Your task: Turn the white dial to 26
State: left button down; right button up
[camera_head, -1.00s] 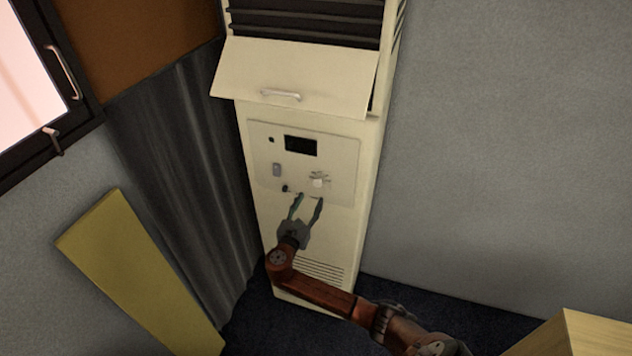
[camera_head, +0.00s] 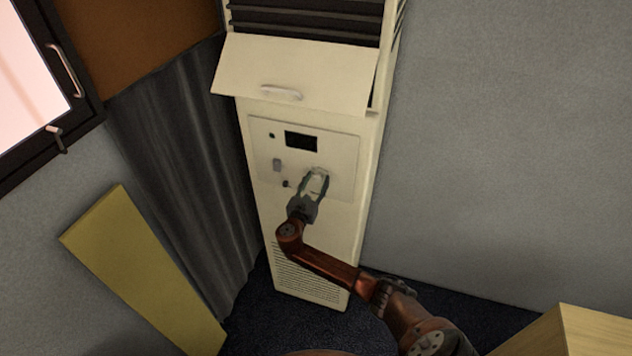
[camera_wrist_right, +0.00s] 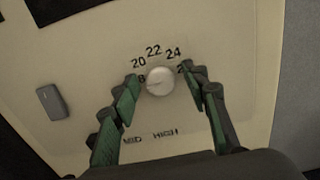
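The white dial (camera_wrist_right: 160,81) is a round knob on the pale control panel, with the numbers 20, 22 and 24 printed above it in the right wrist view. Other numbers beside it are partly hidden by the fingers. My right gripper (camera_wrist_right: 158,88) is open, with one finger on each side of the dial and gaps visible between fingers and knob. In the head view my right gripper (camera_head: 315,182) covers the dial at the front of the white cabinet (camera_head: 345,225). My left gripper is not in view.
The panel (camera_head: 262,150) also has a dark display (camera_head: 301,142), a grey switch (camera_head: 277,165) and a small dark knob (camera_head: 286,184). A raised flap with a handle (camera_head: 281,92) sticks out above. A yellow board (camera_head: 140,270) leans at left, and a wooden box (camera_head: 590,335) stands lower right.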

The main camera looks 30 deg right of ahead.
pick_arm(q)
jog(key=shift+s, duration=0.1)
pick_arm(e)
jog(key=c, duration=1.1)
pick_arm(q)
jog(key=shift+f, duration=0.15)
pick_arm(e)
jog(key=shift+o, duration=0.2)
